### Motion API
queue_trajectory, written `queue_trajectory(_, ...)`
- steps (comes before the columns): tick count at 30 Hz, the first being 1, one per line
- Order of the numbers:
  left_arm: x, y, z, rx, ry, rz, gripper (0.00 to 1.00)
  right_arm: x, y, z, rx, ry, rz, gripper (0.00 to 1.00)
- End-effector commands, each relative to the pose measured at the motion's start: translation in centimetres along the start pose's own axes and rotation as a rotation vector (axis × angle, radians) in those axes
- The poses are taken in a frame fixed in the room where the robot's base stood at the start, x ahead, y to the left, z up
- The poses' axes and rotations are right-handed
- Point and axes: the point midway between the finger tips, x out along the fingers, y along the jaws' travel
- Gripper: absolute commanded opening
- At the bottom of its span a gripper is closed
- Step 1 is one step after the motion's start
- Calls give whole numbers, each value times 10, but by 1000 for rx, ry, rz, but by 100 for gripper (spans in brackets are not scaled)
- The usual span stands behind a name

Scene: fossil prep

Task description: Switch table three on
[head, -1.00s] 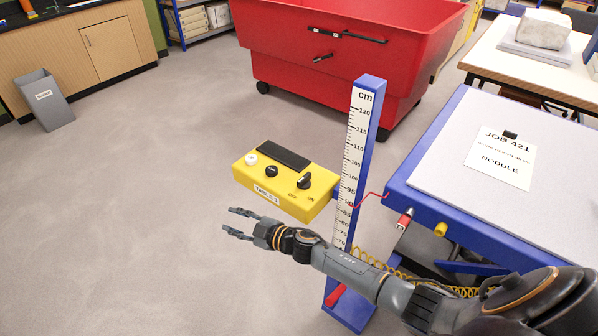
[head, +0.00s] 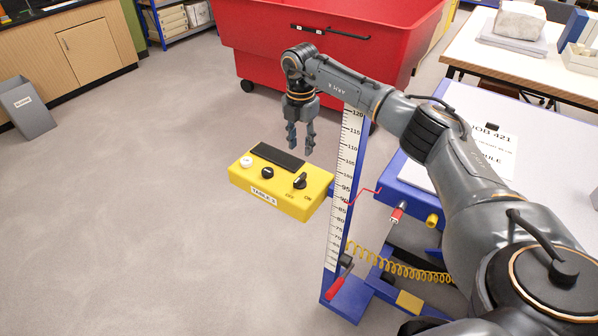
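The yellow control box (head: 282,200) labelled TABLE 3 is mounted beside the blue post with the cm scale (head: 345,180). On its top are a white button (head: 246,162), a small black knob (head: 267,173), a larger black rotary switch (head: 300,181) with OFF and ON printed by it, and a dark panel (head: 277,155). My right gripper (head: 300,150) points down above the box's back right part, fingers apart and empty. It appears clear of the switch. The switch's exact setting is too small to tell. My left gripper is not in view.
The blue lift table (head: 400,176) with the JOB 421 sheet stands at right, partly hidden by my arm. A red lever (head: 336,287) and a yellow coiled cable (head: 400,270) are low by the post. A red bin (head: 290,60) stands behind.

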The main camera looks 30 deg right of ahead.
Motion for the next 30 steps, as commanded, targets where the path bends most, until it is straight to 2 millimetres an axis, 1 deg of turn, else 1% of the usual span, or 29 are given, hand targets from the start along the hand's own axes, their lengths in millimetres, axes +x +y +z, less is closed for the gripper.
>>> queue_trajectory(1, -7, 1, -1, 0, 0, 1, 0, 8, -1, -1, -1, 2, -6, 36)
queue_trajectory(9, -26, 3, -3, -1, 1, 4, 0, 66, 0, -2, -2, 4, -3, 36)
queue_trajectory(12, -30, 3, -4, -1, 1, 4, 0, 85, 0, -2, -2, 4, -2, 36)
queue_trajectory(15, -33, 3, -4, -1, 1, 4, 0, 99, 1, -2, -4, 4, 0, 36)
queue_trajectory(18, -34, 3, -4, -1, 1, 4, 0, 108, 1, -2, -3, 4, 1, 36)
queue_trajectory(21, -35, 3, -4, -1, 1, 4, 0, 113, 1, -2, -3, 3, 2, 36)
queue_trajectory(29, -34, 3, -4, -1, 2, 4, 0, 115, 1, -2, -4, 3, 2, 36)
queue_trajectory(30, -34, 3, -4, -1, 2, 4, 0, 115, 1, -2, -4, 3, 2, 32)
